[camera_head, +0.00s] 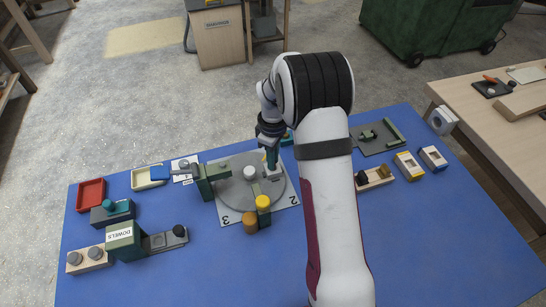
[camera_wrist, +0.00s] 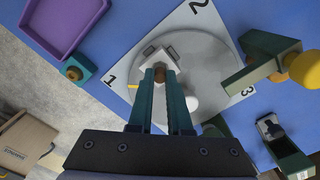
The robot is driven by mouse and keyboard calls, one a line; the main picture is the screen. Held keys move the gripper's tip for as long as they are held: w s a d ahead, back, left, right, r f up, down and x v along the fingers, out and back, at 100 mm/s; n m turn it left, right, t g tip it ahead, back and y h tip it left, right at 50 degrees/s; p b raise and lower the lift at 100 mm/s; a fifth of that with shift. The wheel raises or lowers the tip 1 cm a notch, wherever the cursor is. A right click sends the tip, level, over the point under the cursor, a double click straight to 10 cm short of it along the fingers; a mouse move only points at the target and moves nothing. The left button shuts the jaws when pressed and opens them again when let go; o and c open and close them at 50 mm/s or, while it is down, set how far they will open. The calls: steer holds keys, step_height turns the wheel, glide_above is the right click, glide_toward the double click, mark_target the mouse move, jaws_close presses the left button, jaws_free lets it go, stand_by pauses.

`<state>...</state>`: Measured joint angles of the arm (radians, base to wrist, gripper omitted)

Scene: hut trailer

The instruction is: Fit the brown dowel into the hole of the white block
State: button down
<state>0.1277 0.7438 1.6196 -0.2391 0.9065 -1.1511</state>
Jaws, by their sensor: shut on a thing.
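My gripper (camera_wrist: 160,76) is shut on the brown dowel (camera_wrist: 160,75), which shows as a small brown piece between the teal fingertips in the wrist view. The white block (camera_wrist: 152,48) lies just beyond the fingertips on the grey round plate (camera_wrist: 215,60), near the corner marked 1. I cannot tell whether the dowel's end is above the hole or inside it, as the fingers hide it. In the head view my gripper (camera_head: 271,158) points down over the back right part of the plate (camera_head: 232,193), and the block and dowel are mostly hidden.
A pale hub (camera_head: 250,173) stands at the plate's middle. A green clamp-like post (camera_head: 206,182) is at its left, and a yellow-topped post (camera_head: 263,203) at its front. A box marked DOWELS (camera_head: 122,240) stands front left. The blue table's front right is clear.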

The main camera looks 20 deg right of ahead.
steer(key=shift+f, duration=0.65)
steer(key=c, duration=0.8)
jaws_free()
steer(key=shift+o, duration=0.2)
step_height(320, 180, up, 16)
steer(key=shift+f, duration=0.1)
steer(key=s+a+m, duration=0.3)
steer(key=s+m, duration=0.2)
steer(key=s, duration=0.5)
steer(key=s+a+r+m+y, duration=0.1)
steer(key=s+a+m, duration=0.2)
steer(key=s, duration=0.7)
steer(key=s+a+m, duration=0.3)
steer(key=s+m, duration=0.3)
steer(key=s, duration=0.5)
steer(key=shift+r+m+y, duration=0.3)
steer(key=shift+y, duration=0.1)
